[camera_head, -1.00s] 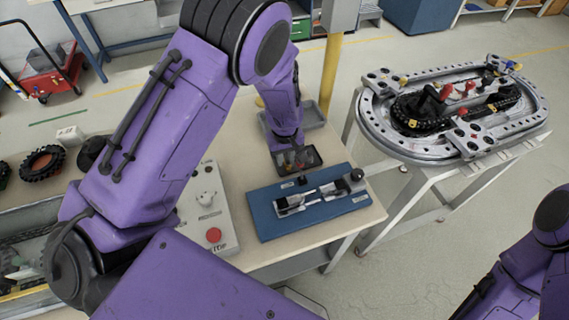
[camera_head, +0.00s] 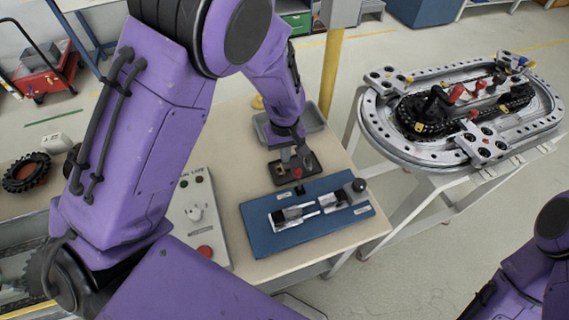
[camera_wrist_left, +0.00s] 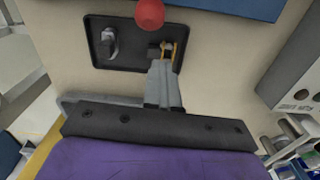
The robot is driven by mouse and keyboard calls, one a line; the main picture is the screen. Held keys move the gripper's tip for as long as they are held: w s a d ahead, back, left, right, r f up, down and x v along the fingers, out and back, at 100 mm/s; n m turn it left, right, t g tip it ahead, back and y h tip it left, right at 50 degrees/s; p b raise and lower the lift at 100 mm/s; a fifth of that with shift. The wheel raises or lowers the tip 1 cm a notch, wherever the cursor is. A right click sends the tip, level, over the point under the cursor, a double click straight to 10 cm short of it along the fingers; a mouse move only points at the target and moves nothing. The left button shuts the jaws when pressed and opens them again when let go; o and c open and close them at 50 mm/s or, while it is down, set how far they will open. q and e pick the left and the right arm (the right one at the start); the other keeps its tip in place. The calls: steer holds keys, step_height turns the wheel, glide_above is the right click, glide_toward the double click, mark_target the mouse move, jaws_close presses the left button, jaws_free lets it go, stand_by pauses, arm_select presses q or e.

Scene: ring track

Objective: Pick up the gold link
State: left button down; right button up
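The gold link (camera_wrist_left: 176,52) shows as thin gold edges at my left fingertips, over the right part of a small black tray (camera_wrist_left: 133,60). My left gripper (camera_wrist_left: 163,62) reaches down to the tray, its fingers close together in the left wrist view and partly covering the link. Whether they are apart around it or shut on it I cannot tell. A silver link (camera_wrist_left: 109,42) lies at the tray's left. My right gripper is out of frame.
A red knob (camera_wrist_left: 150,15) stands close to the tray. A blue board with a metal fixture (camera_head: 262,236) lies in front of the tray. A grey tray (camera_head: 312,118) is behind it. A control box (camera_head: 196,225) stands left. The oval track (camera_head: 385,135) is on another table.

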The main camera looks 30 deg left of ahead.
mark_target(283, 170)
arm_select(q)
steer(key=r, duration=0.3)
steer(key=shift+s+a+r, duration=0.15)
steer(key=shift+s+r, duration=0.05)
steer(key=shift+r, duration=0.05)
steer(key=shift+c, duration=1.9)
jaws_free()
steer(key=shift+s+r, duration=0.1)
